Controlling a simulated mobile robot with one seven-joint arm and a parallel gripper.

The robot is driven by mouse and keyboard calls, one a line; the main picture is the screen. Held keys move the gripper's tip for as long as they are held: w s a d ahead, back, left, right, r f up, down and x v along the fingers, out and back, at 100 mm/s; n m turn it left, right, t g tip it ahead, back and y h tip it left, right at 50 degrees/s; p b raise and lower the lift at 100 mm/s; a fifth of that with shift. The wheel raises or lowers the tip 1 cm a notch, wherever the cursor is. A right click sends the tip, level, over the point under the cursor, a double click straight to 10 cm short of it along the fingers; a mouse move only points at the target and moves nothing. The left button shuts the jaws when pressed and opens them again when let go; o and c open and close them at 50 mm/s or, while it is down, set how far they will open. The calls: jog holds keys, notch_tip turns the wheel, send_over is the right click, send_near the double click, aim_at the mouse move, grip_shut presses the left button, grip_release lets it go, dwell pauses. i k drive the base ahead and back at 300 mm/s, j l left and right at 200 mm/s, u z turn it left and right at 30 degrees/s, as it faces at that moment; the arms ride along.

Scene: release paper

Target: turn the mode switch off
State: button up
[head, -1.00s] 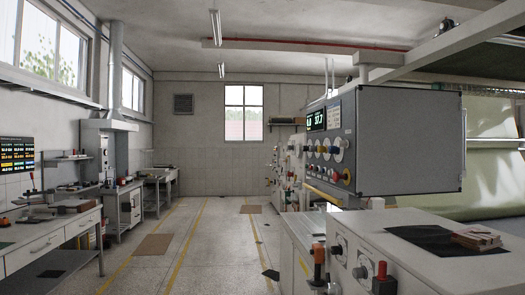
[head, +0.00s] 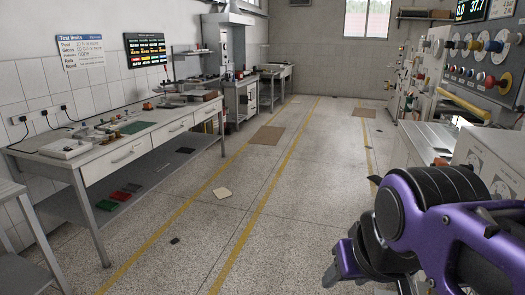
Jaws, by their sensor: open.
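A machine control panel (head: 487,64) stands at the upper right, cut off by the picture's right edge. My gripper (head: 334,272) shows partly at the lower right, below my purple and black arm. It is open, low over the floor and well apart from the panel. I see nothing held in it.
A long workbench (head: 105,167) with drawers and a lower shelf runs along the left wall. A grey stand (head: 25,215) is at the lower left.

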aim_at(459, 45)
jog(key=i, duration=3.5)
jog(key=i+z, duration=0.2)
jog(key=z, duration=0.25)
jog(key=i+j+z, duration=0.1)
jog(key=z, duration=0.4)
jog(key=i+j, duration=0.05)
jog(key=i, duration=0.05)
